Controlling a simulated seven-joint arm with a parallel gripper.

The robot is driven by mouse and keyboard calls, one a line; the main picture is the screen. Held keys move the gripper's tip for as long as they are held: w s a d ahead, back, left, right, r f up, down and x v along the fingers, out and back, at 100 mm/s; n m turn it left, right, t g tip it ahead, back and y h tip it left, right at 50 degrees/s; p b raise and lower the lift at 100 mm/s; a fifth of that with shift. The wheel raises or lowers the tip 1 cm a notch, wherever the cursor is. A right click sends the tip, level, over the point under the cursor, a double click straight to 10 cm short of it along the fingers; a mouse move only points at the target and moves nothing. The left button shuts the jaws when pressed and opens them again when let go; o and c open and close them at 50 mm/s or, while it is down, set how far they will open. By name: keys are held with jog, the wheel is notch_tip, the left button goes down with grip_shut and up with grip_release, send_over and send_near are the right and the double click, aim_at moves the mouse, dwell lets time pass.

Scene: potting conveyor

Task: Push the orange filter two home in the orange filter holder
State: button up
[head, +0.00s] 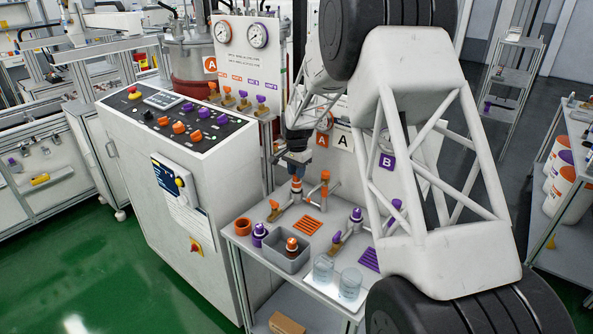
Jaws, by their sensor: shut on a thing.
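My gripper (296,176) points down over the back left of the small work table. It is shut on the top of an orange-and-white part (297,188), which looks like the orange filter two. This part stands upright at the grey pipework beside an orange valve handle (274,207). The orange filter holder appears to be under it, and I cannot tell how deep the filter sits. The fingertips are small and partly hidden. A similar orange-topped filter (291,243) stands in a grey bin (290,262) nearer the front.
Purple-topped parts (259,232) (356,215) stand left and right on the table. Orange (307,225) and purple (369,259) grates lie flat. Two clear beakers (323,268) stand in front. The control cabinet (180,190) is left; an upright orange pipe fitting (325,177) stands right of my gripper.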

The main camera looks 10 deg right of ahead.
jog(key=shift+f, duration=1.65)
jog(key=o, duration=1)
jog(key=shift+r, duration=3.85)
